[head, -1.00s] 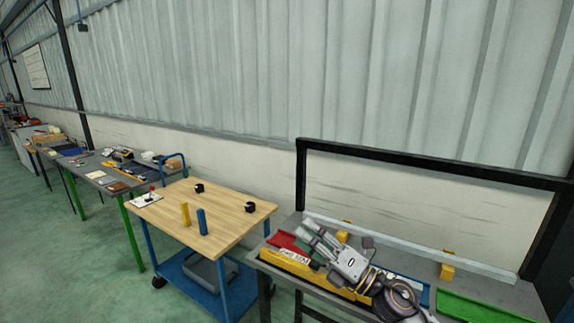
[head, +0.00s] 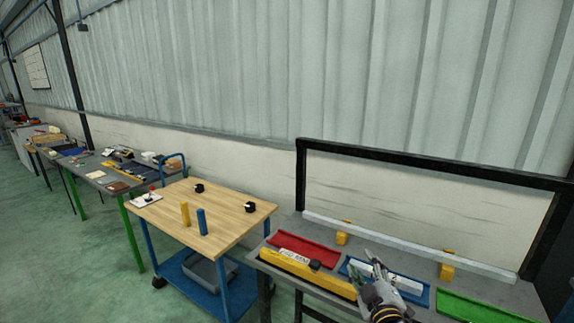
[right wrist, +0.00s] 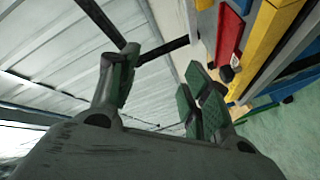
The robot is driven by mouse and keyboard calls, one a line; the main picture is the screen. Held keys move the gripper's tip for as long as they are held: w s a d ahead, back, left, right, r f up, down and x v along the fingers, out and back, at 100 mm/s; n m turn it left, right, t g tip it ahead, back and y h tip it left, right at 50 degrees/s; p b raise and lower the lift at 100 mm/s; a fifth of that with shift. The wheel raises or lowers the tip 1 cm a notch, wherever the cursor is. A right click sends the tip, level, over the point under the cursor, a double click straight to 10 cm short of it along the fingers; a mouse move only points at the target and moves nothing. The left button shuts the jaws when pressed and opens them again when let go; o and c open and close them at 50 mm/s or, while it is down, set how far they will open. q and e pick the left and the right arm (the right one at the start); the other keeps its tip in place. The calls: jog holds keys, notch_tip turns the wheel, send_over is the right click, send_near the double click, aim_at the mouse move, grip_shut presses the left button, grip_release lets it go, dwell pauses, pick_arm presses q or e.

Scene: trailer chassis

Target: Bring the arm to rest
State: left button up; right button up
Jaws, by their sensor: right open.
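My right gripper (head: 373,266) is in the lower right of the head view, above the blue tray on the grey workbench (head: 475,285). Its fingers are spread apart with nothing between them. In the right wrist view the open fingers (right wrist: 160,85) show against the wall, with the bench trays to their right. My left gripper is not in view.
The bench holds a red tray (head: 305,250), a blue tray (head: 420,298) with a white piece, a green tray (head: 480,307) and a labelled yellow bar (head: 300,268). A black frame (head: 430,165) rises behind. A wooden-topped cart (head: 225,215) stands left.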

jog(key=s+d+f+m+g, duration=0.2)
jog(key=s+f+m+g, duration=0.6)
jog(key=s+f+g, duration=1.05)
jog(key=s+f+t, duration=0.1)
jog(key=s+f, duration=0.2)
jog(key=f, duration=0.9)
jog(key=s+f+t, duration=0.1)
jog(key=s+f, duration=0.1)
jog(key=f, duration=0.9)
jog(key=s+f+t, duration=0.2)
jog(key=s+f, duration=0.1)
jog(key=f, duration=0.9)
jog(key=s+d+f+g, duration=0.1)
jog(key=s+f, duration=0.9)
jog(key=s, duration=0.1)
jog(key=s+d+f+g, duration=0.1)
jog(key=s+d+f, duration=0.1)
jog(key=s+f, duration=0.8)
jog(key=shift+s+d+f, duration=0.25)
jog(key=shift+s+d, duration=0.05)
jog(key=shift+s, duration=0.5)
